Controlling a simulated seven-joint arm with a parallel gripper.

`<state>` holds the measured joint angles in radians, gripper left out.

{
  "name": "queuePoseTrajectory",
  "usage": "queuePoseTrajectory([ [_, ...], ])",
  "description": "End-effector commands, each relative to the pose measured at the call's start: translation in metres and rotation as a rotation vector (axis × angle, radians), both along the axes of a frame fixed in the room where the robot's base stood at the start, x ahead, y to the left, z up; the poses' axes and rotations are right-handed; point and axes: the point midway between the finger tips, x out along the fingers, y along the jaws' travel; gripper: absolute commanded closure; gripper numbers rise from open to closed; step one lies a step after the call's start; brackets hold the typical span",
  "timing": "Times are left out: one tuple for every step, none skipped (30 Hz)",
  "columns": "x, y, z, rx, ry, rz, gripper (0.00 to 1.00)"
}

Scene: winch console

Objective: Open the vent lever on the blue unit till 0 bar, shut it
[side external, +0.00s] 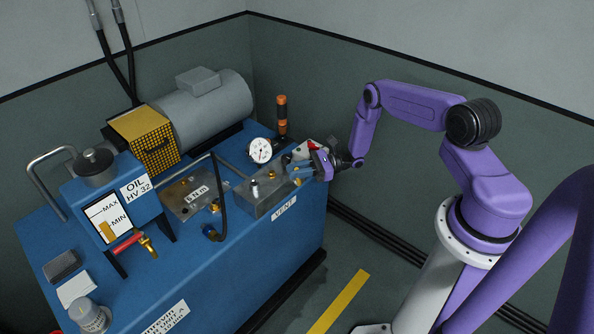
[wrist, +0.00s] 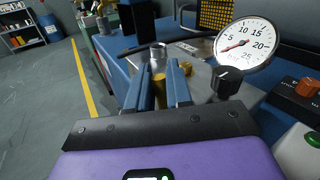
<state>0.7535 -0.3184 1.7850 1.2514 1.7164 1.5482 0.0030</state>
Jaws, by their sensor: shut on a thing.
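The blue unit (side external: 250,265) carries a metal valve block (side external: 262,203) above a VENT label (side external: 284,208). My gripper (side external: 298,172) is at the block's right end. In the wrist view its two blue fingers (wrist: 161,88) are closed around a brass-coloured part (wrist: 159,92), which appears to be the vent lever. The fingers hide most of it, so its angle cannot be told. A round gauge (side external: 260,150) stands behind the block. In the wrist view the gauge (wrist: 247,44) has its red needle pointing lower left, at the low end of the scale; the exact value is unclear.
A black hose (side external: 220,190) and an orange-banded handle (side external: 282,115) stand nearby. Open floor lies in front.

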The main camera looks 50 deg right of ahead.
Motion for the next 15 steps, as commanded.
queuePoseTrajectory([
  [0.000,0.001,0.000,-0.015,0.000,0.000,1.00],
  [0.001,0.002,0.000,-0.028,0.001,0.000,1.00],
  [0.001,0.004,0.000,-0.049,0.001,-0.001,1.00],
  [0.001,0.005,-0.001,-0.068,0.002,-0.002,1.00],
  [0.001,0.006,-0.001,-0.089,0.001,-0.001,1.00],
  [0.001,0.009,-0.001,-0.119,0.002,-0.001,1.00],
  [0.001,0.010,-0.002,-0.142,0.001,0.000,1.00],
  [0.001,0.012,-0.002,-0.166,0.002,0.000,1.00],
  [0.001,0.014,-0.003,-0.199,0.001,0.000,1.00],
  [0.001,0.016,-0.004,-0.221,0.002,-0.001,1.00],
  [0.001,0.017,-0.005,-0.245,0.002,-0.002,1.00],
  [0.001,0.019,-0.005,-0.275,0.001,-0.001,1.00],
  [0.001,0.020,-0.006,-0.293,0.002,-0.002,1.00],
  [0.001,0.021,-0.007,-0.313,0.001,-0.001,1.00],
  [0.001,0.023,-0.008,-0.334,0.001,-0.001,1.00],
])
